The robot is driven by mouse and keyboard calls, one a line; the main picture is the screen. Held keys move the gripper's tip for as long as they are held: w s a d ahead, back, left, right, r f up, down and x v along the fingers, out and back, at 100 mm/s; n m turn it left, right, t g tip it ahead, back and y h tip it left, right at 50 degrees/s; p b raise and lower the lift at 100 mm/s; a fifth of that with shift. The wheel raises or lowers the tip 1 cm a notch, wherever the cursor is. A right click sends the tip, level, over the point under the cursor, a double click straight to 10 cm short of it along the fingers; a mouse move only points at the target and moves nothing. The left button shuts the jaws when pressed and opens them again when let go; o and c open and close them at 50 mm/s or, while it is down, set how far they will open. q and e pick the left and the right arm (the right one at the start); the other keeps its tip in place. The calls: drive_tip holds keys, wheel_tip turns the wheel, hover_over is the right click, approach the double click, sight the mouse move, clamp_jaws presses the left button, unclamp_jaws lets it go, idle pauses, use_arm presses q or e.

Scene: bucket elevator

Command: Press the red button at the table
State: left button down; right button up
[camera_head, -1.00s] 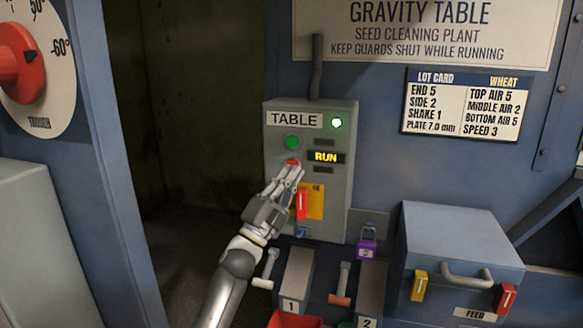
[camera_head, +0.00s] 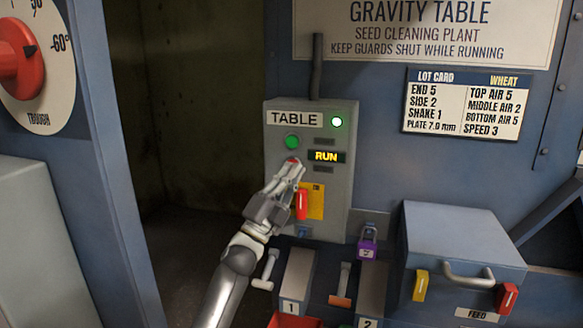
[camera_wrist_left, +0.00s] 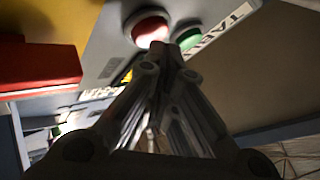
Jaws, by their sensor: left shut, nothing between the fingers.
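The grey TABLE control box (camera_head: 338,190) is on the blue machine wall. Its red button (camera_head: 292,161) sits below the green button (camera_head: 292,142), and the display (camera_head: 326,157) reads RUN with a green lamp (camera_head: 337,122) lit. My left gripper (camera_head: 294,168) is shut and empty, its tips at the lower edge of the red button. In the left wrist view the red button (camera_wrist_left: 150,29) is just beyond the fingertips (camera_wrist_left: 158,46); I cannot tell whether they touch it. The green button (camera_wrist_left: 188,39) is beside it. My right gripper is not in view.
A red switch handle (camera_head: 301,204) on a yellow plate (camera_head: 316,201) is just below the gripper. Numbered levers, a purple tag (camera_head: 367,243) and a feed box (camera_head: 458,245) stand lower right. A dark opening (camera_head: 195,120) lies left.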

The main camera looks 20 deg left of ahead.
use_arm(q)
drive_tip(key=shift+w+b, duration=0.45)
idle(0.3)
idle(0.4)
drive_tip(key=shift+s+p, duration=0.45)
drive_tip(key=shift+s, duration=0.4)
drive_tip(key=s+p, duration=0.2)
drive_tip(key=s, duration=0.3)
drive_tip(key=shift+a, duration=0.15)
idle(0.4)
